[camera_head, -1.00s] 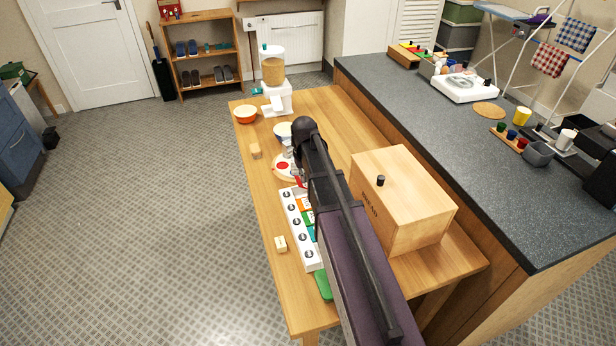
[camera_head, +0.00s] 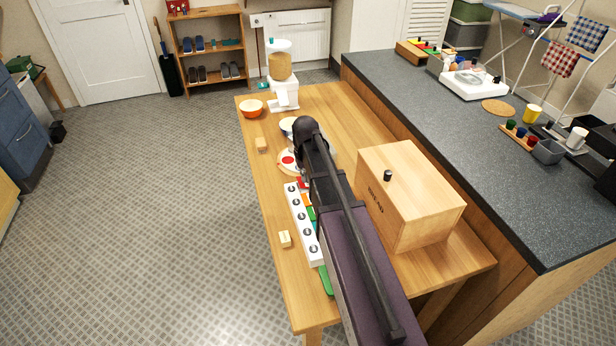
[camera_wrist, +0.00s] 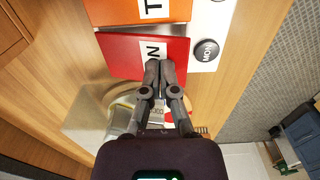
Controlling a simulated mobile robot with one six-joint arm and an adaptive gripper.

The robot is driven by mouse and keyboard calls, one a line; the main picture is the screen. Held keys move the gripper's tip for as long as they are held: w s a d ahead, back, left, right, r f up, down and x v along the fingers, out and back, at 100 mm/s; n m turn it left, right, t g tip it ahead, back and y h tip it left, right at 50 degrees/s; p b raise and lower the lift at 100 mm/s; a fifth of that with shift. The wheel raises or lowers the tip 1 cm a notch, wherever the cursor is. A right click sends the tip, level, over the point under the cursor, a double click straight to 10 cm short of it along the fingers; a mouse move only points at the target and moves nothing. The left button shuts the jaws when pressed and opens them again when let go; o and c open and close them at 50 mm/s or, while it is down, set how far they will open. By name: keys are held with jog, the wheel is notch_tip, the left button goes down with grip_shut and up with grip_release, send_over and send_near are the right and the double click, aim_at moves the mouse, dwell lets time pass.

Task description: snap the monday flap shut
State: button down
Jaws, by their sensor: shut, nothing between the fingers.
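The weekly box lies on the wooden table, its white button strip (camera_head: 304,226) showing left of my arm. In the wrist view the red Monday flap (camera_wrist: 118,55) has a white label, with an N showing beside my fingers. A round black MON button (camera_wrist: 206,50) sits on the white strip to its right. My gripper (camera_wrist: 158,64) is shut and empty, its fingertips over the red flap's label; I cannot tell whether they touch it. The flap's near edge looks slightly skewed, but how far it stands open is unclear. My arm hides the gripper in the head view.
The orange flap (camera_wrist: 125,10) adjoins the red one. A wooden bread box (camera_head: 412,192) stands close right of my arm. A small pale block (camera_head: 285,239) lies left of the strip. Bowls, including an orange one (camera_head: 251,109), and a dispenser (camera_head: 281,75) stand farther back.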

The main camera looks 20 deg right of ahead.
jog(key=shift+f+b, duration=0.7)
jog(key=shift+f, duration=0.05)
dwell(0.4)
jog(key=shift+r, duration=0.15)
jog(key=shift+r+p, duration=4.4)
jog(key=shift+p, duration=0.2)
jog(key=shift+s, duration=0.1)
jog(key=s+a, duration=0.2)
jog(key=s, duration=0.6)
jog(key=s+a, duration=0.3)
jog(key=s, duration=0.6)
jog(key=shift+s+a, duration=0.2)
jog(key=shift+s, duration=0.1)
